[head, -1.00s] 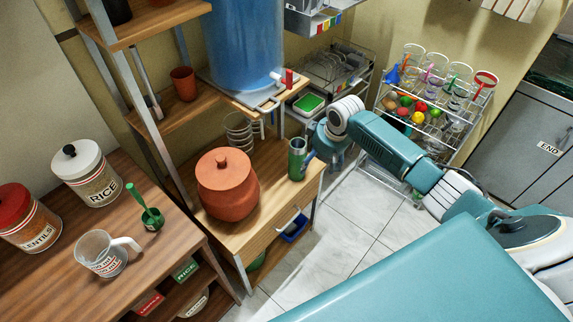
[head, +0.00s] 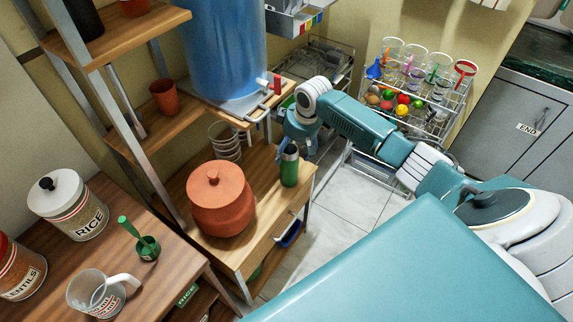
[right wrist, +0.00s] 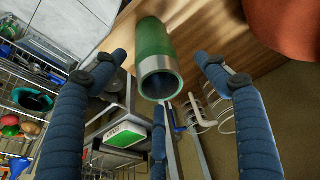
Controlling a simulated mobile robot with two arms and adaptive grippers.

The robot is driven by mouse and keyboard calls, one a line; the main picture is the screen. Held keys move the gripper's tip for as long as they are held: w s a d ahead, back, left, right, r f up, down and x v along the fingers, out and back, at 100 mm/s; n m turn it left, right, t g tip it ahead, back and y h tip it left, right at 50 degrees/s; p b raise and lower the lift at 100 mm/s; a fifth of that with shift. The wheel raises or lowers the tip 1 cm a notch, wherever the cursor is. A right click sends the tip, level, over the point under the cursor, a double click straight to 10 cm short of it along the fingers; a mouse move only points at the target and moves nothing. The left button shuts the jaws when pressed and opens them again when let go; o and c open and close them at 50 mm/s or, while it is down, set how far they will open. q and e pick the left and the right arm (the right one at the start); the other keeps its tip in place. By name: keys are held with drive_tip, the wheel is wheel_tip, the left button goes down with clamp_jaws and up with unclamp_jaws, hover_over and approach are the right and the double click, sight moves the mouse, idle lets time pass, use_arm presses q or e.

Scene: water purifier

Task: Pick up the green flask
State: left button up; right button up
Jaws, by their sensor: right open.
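The green flask (head: 289,170) stands upright on the wooden stand's top, right of the clay pot. My left gripper is not in view.
The clay pot (head: 221,202) stands close left of the flask. A wire rack (head: 425,115) with glasses and coloured balls stands to the right. Clear floor lies between the stand and rack.

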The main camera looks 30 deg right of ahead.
drive_tip(key=shift+f, duration=0.7)
drive_tip(key=shift+w+f, duration=0.15)
drive_tip(key=shift+f, duration=0.85)
drive_tip(key=x, duration=0.3)
drive_tip(key=shift+d+f, duration=0.15)
drive_tip(key=shift+f, duration=0.7)
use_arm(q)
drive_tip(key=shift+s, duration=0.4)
use_arm(e)
drive_tip(key=shift+w+r, duration=0.1)
drive_tip(key=c, duration=1.8)
drive_tip(key=shift+o, duration=0.2)
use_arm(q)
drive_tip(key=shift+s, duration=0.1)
use_arm(e)
drive_tip(key=shift+r, duration=0.1)
